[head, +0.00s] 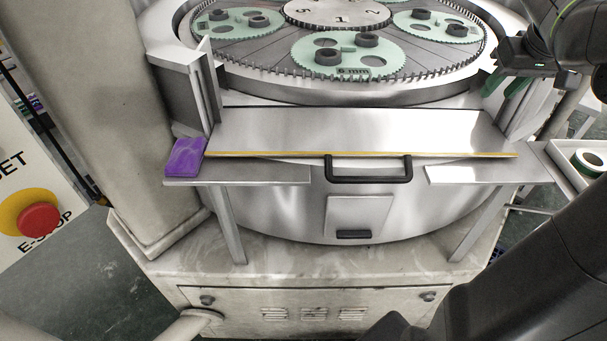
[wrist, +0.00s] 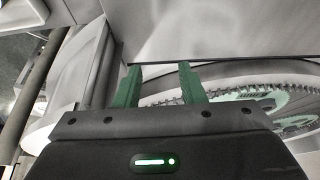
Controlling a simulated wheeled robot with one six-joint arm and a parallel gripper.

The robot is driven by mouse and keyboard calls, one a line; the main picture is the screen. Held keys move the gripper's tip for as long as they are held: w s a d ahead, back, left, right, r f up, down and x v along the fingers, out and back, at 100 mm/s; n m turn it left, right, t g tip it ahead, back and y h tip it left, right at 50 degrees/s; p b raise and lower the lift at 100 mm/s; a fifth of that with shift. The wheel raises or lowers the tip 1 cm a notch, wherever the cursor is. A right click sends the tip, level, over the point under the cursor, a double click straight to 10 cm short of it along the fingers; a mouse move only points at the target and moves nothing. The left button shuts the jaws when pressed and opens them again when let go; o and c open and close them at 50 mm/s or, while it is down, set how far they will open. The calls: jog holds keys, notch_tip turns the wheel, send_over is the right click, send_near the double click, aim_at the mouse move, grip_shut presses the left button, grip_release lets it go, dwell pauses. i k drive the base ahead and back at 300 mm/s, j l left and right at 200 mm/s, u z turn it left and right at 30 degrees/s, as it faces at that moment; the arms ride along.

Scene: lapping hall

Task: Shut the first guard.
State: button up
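The guard (head: 350,130) is a broad metal panel with a yellow strip along its near edge, at the front of the round lapping machine. It lies folded outward, roughly flat, and leaves the toothed plate behind it uncovered. Its black bar handle (head: 368,178) is at the middle of the near edge. My gripper (head: 506,86) is at the right of the machine, above the guard's right end and well away from the handle. In the wrist view, its two green fingers (wrist: 160,67) stand apart with nothing between them. A plain metal panel is beyond them.
A purple block (head: 185,157) sits on the left ledge (head: 250,174), against the guard's left end. A right ledge (head: 480,174) flanks the handle. Green carriers (head: 348,58) with dark rings lie on the plate. An E-stop (head: 40,220) is at left, a tape roll (head: 590,162) at right.

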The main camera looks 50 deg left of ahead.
aim_at(328, 132)
jog(key=i+l+u, duration=0.1)
jog(key=u, duration=2.05)
jog(key=k+z, duration=0.15)
jog(key=z, duration=1.65)
jog(key=i+j+z, duration=0.15)
jog(key=z, duration=1)
jog(key=k+l, duration=0.25)
jog(key=k, duration=0.25)
jog(key=k+j+u, duration=0.1)
jog(key=k+j, duration=0.15)
jog(key=k, duration=0.15)
jog(key=k+j+u, duration=0.1)
jog(key=k+j, duration=0.15)
jog(key=k, duration=0.15)
